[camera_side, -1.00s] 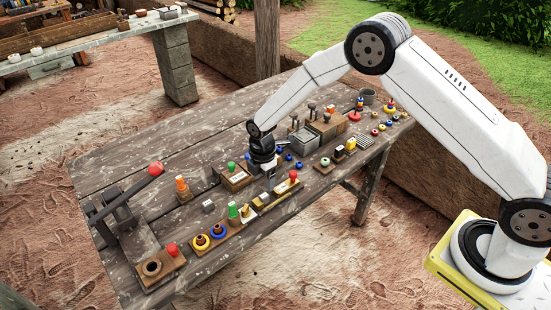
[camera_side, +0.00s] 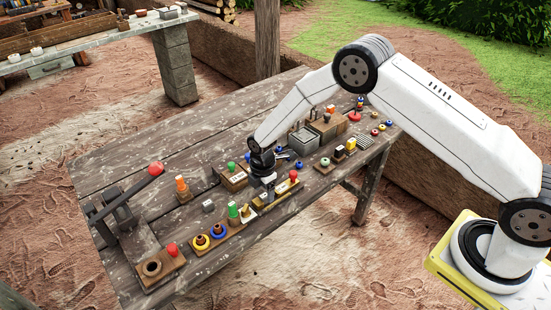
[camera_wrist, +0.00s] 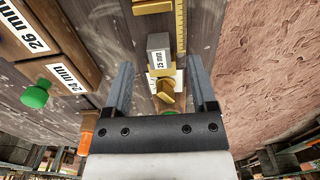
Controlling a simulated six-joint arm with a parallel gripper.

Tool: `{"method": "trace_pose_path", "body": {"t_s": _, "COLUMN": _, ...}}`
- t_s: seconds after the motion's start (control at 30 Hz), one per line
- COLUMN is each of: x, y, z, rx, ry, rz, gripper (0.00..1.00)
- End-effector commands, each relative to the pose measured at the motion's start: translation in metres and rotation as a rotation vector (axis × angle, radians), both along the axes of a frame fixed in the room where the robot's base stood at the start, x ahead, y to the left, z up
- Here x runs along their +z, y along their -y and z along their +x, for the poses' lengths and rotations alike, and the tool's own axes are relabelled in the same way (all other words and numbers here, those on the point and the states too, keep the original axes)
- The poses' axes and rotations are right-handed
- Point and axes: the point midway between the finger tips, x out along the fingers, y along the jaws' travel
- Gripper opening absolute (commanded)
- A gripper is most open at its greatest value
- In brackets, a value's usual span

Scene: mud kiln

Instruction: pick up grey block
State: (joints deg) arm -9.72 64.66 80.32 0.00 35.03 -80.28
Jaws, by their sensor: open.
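In the wrist view a small grey block (camera_wrist: 158,42) lies ahead, roughly in line with the gap between my fingers. A white printed label and a yellow piece (camera_wrist: 165,92) show just nearer than it. My gripper (camera_wrist: 161,68) is open, with one finger on each side of this line and nothing held. In the side view my gripper (camera_side: 267,195) points down close over the table's front part, beside a yellow strip, and hides what is under it. Another small grey cube (camera_side: 208,206) stands on the table to its left there.
A yellow ruler (camera_wrist: 181,30) runs beside the grey block. Bare planks (camera_side: 130,170) lie at the back left.

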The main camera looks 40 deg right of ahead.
Motion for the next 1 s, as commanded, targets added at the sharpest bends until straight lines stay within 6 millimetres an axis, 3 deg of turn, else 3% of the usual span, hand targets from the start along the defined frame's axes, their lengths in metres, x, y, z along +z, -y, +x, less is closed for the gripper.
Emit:
{"method": "trace_pose_path", "body": {"t_s": 0.3, "x": -0.027, "y": 0.0, "z": 0.0, "rx": 0.0, "ry": 0.0, "rz": 0.0, "gripper": 0.74}}
{"method": "trace_pose_path", "body": {"t_s": 0.83, "x": -0.028, "y": 0.0, "z": 0.0, "rx": 0.0, "ry": 0.0, "rz": 0.0, "gripper": 0.74}}
{"method": "trace_pose_path", "body": {"t_s": 0.87, "x": -0.028, "y": 0.0, "z": 0.0, "rx": 0.0, "ry": 0.0, "rz": 0.0, "gripper": 0.7}}
{"method": "trace_pose_path", "body": {"t_s": 1.0, "x": -0.028, "y": 0.0, "z": 0.0, "rx": 0.0, "ry": 0.0, "rz": 0.0, "gripper": 0.26}}
